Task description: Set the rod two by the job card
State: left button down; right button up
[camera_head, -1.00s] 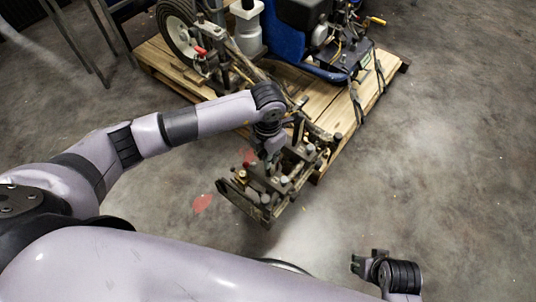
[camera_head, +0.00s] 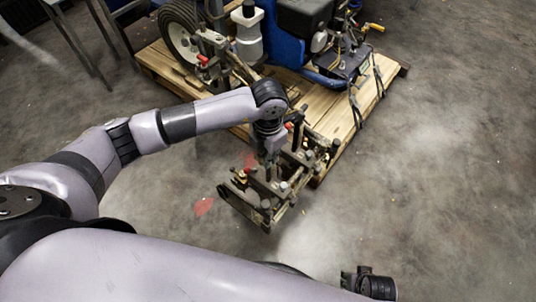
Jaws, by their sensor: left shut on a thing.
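The line striper (camera_head: 290,50) stands on a wooden pallet. Its dark metal carriage (camera_head: 238,203), with several rods, knobs and clamps, sticks out past the pallet's near edge. My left gripper (camera_head: 268,168) points down into the middle of the carriage and is shut on a small part there. The jaws and arm hide most of that part, so I cannot tell which rod or knob it is. My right gripper (camera_head: 348,279) is low at the bottom edge, away from the carriage; its jaws are too small and dark to read. I see no job card.
The pallet (camera_head: 330,150) fills the upper middle, with a large wheel (camera_head: 180,38) at its left. Metal legs (camera_head: 82,45) of a stand are at the upper left. The concrete floor on the right is clear. Red marks (camera_head: 204,206) lie on the floor.

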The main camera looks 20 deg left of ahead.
pick_arm(q)
jog(key=shift+w+d+r, duration=0.15)
jog(key=shift+w+r, duration=0.05)
jog(key=shift+r, duration=0.1)
